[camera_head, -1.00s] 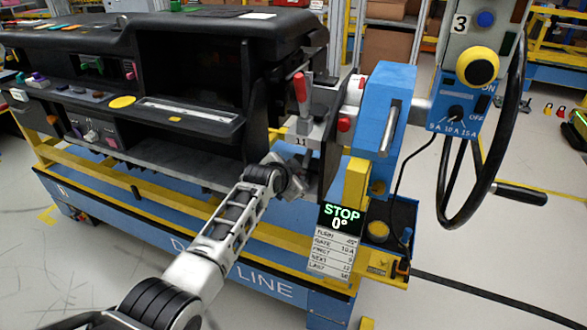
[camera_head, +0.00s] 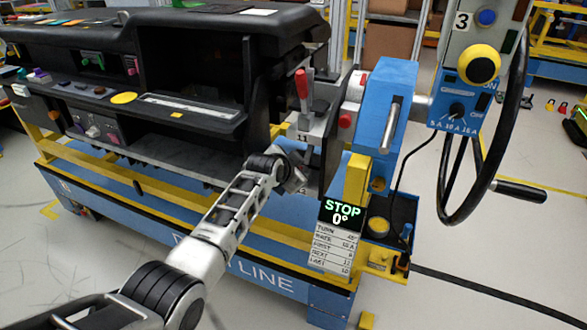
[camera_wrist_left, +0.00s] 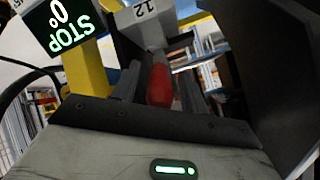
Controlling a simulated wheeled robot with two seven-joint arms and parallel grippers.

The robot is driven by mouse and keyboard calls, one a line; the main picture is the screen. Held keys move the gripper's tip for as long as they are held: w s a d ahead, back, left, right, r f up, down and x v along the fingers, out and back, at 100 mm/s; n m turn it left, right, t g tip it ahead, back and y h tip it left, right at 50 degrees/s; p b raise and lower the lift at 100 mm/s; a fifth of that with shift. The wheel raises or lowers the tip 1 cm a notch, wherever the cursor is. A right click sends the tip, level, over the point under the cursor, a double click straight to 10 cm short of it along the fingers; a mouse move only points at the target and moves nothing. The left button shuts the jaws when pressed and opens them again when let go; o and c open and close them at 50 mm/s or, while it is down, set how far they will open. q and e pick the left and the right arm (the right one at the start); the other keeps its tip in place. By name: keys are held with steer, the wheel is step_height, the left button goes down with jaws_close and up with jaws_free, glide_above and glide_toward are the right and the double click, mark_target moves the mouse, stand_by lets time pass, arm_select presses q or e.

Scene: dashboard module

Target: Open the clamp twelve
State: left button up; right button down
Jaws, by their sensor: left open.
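Clamp twelve shows in the left wrist view as a red handle (camera_wrist_left: 160,85) below a grey plate marked 12 (camera_wrist_left: 146,10). My left gripper (camera_wrist_left: 158,80) is open, with one dark finger on each side of the red handle. I cannot tell whether either finger touches it. In the head view my left gripper (camera_head: 297,178) is at the right end of the dashboard, below the clamp marked 11 (camera_head: 302,137). That clamp's red handle (camera_head: 302,84) stands upright. Clamp twelve's handle is hidden there. My right gripper is out of view.
The black dashboard (camera_head: 200,60) rests on a blue and yellow frame. A blue post (camera_head: 383,100) with a STOP 0° display (camera_head: 342,213) stands close right of the gripper. A black handwheel (camera_head: 512,110) is farther right. Open floor lies in front.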

arm_select(q)
steer(key=p+v, duration=0.2)
steer(key=v, duration=1.4)
steer(key=shift+f, duration=0.15)
